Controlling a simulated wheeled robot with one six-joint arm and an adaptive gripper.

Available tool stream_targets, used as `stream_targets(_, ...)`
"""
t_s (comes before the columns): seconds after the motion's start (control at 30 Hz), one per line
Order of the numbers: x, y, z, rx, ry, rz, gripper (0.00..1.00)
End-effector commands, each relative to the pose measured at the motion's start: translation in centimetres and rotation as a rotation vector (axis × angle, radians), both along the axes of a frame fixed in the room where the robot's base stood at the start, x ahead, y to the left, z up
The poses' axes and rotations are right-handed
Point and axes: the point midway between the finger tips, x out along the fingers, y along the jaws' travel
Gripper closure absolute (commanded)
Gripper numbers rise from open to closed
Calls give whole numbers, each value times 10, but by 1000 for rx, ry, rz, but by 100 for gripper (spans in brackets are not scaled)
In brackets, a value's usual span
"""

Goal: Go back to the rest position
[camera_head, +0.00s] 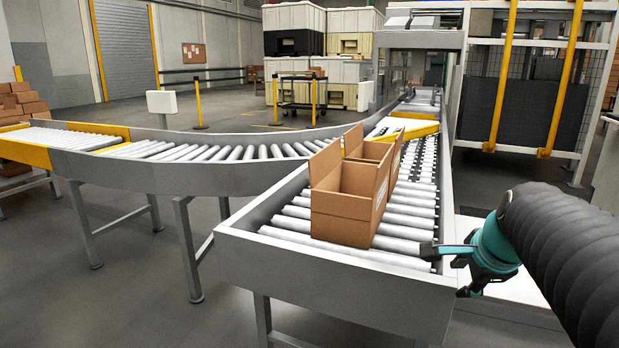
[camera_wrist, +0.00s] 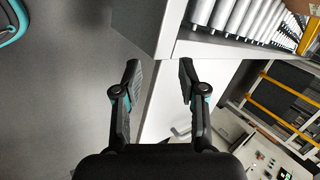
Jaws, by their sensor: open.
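My gripper (camera_head: 445,256) is at the right in the head view, by the near right corner of the roller conveyor. In the wrist view my gripper (camera_wrist: 159,75) shows two dark fingers spread apart with nothing between them. Beyond the fingers are the conveyor's grey side (camera_wrist: 146,22) and a white surface. The gripper is open and empty. I cannot tell whether a fingertip touches the conveyor's side rail. An open cardboard box (camera_head: 340,218) stands upright on the rollers, left of my gripper and apart from it.
The roller conveyor (camera_head: 335,267) curves away to the left on metal legs. A white surface (camera_head: 508,288) lies below my gripper. A fenced cell with yellow posts (camera_head: 563,75) stands behind at the right. Stacked cartons (camera_head: 22,100) are at the far left. Open floor lies at the front left.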

Motion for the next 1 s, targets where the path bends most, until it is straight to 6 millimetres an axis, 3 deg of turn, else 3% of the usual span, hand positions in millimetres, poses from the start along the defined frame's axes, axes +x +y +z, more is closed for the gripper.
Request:
stream_targets(0.03,-12,21,-5,-71,18,131,59)
stream_targets(0.2,-53,73,-28,-319,80,573,59)
stream_targets(0.4,-103,113,-57,-595,125,1061,59)
stream_targets(0.63,-135,130,-79,-779,146,1385,59)
stream_targets(1.0,-139,131,-83,-807,151,1435,59)
